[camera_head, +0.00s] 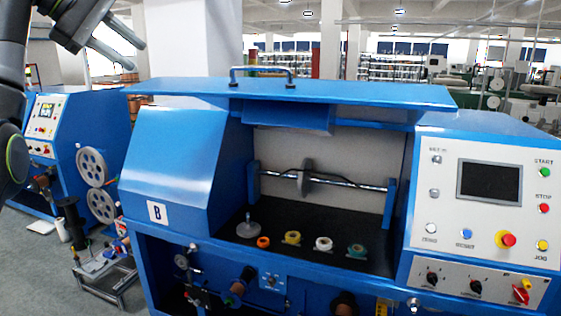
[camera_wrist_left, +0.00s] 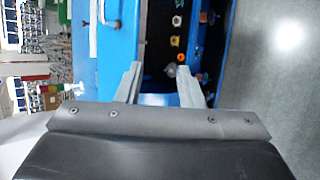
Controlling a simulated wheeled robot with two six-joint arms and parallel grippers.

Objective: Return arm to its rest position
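My left gripper (camera_head: 120,48) is at the top left of the head view, raised well above the blue machine and to the left of its lid. Its two fingers are spread with nothing between them. In the left wrist view the same gripper (camera_wrist_left: 160,82) shows its two fingers apart, with the blue machine (camera_wrist_left: 110,75) beyond them. The left arm (camera_head: 12,100) runs down the left edge of the head view. My right gripper is in neither view.
The blue machine's lid (camera_head: 300,93) is raised. Inside are a shaft (camera_head: 340,181), a grey disc (camera_head: 247,229), and orange (camera_head: 263,242), yellow (camera_head: 292,238), white (camera_head: 323,243) and teal (camera_head: 356,250) pulleys. A control panel (camera_head: 480,190) stands right; another machine (camera_head: 70,140) stands left.

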